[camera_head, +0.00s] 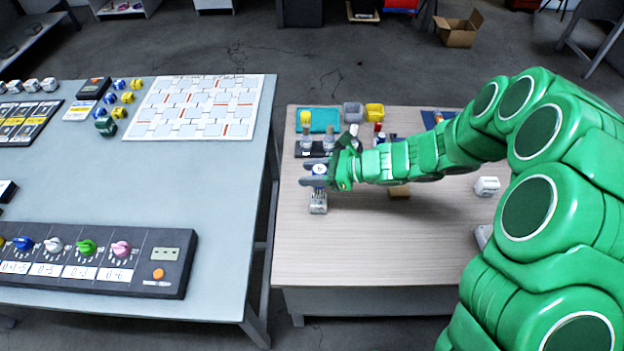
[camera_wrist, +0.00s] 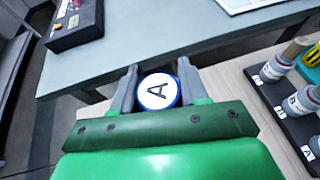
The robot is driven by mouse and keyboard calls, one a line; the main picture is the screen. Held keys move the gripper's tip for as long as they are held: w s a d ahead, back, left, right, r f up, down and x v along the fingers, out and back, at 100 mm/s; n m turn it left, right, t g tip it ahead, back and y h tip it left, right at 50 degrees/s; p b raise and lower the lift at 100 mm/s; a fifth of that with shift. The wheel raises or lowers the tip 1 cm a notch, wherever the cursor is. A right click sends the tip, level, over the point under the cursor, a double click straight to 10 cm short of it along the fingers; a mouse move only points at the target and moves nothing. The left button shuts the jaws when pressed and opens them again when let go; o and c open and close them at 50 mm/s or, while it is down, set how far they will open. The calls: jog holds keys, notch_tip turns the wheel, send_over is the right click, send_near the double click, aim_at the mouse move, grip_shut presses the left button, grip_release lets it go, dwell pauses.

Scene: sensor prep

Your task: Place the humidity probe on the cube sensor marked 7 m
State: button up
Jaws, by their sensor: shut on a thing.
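My gripper (camera_head: 317,174) is shut on a round probe (camera_head: 319,169) with a white top, a blue rim and a letter A. In the wrist view my gripper (camera_wrist: 155,92) has a finger on each side of the probe (camera_wrist: 157,91). A pale cube sensor (camera_head: 318,204) stands on the wooden table directly below the probe in the head view. The marking on its front is too small to read. I cannot tell whether the probe's underside touches the cube. Another small white cube (camera_head: 487,186) sits at the table's right side, its marking also unreadable.
A dark rack (camera_wrist: 281,113) with several lettered probes stands beside my gripper. Grey (camera_head: 353,112) and yellow (camera_head: 374,112) bins and a teal tray (camera_head: 326,116) line the back. The wooden table's front (camera_head: 370,250) is clear.

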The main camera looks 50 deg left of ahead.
jog(key=shift+w+a+f, duration=0.1)
jog(key=shift+a+f, duration=0.05)
jog(key=shift+f, duration=1.6)
jog(key=shift+f, duration=0.1)
jog(key=o, duration=1.1)
jog(key=shift+w+d+r, duration=0.2)
jog(key=shift+d+r, duration=0.05)
jog(key=v, duration=1.1)
jog(key=shift+w+d+r, duration=0.1)
jog(key=shift+d, duration=0.1)
